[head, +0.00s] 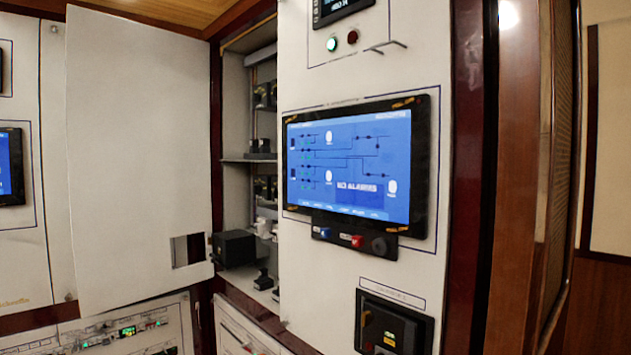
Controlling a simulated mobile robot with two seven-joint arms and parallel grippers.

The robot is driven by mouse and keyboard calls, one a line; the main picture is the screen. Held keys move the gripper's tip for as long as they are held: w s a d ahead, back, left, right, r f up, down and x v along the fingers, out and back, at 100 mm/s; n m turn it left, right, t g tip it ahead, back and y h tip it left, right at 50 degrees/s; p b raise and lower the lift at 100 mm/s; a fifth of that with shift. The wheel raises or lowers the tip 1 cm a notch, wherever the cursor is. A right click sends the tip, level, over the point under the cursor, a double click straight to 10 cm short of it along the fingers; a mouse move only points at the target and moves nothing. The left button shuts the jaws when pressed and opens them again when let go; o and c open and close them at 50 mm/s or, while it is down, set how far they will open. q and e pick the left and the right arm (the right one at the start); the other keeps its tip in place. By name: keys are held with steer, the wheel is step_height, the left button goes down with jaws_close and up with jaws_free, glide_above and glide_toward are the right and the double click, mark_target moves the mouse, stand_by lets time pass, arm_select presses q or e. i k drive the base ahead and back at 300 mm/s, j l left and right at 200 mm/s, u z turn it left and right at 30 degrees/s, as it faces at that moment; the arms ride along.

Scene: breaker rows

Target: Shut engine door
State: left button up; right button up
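The engine door (140,150) looks to be the tall white panel at the left in the head view. It stands swung open, with a small square cut-out near its lower right corner. To its right is the open cabinet (247,185), with shelves and black electrical parts inside. A black box (234,247) sits at the door's lower right edge; I cannot tell whether it is fixed to the door or to the cabinet. Neither of my grippers shows in this view.
Right of the opening is a white panel (345,290) with a large blue display (350,168), buttons and a black breaker unit (393,323). A lower panel with a diagram (110,335) lies under the door. A wooden post (520,180) stands at the right.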

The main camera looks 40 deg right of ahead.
mark_target(137, 93)
steer(key=i+j+z, duration=0.15)
steer(key=i+z, duration=0.3)
steer(key=i+j+z, duration=0.25)
steer(key=z, duration=0.2)
steer(key=i+j+z, duration=0.55)
steer(key=j+z, duration=0.35)
steer(key=i+j+z, duration=0.15)
steer(key=j+z, duration=0.6)
steer(key=j, duration=0.45)
steer(key=j+u, duration=0.1)
steer(key=u, duration=0.4)
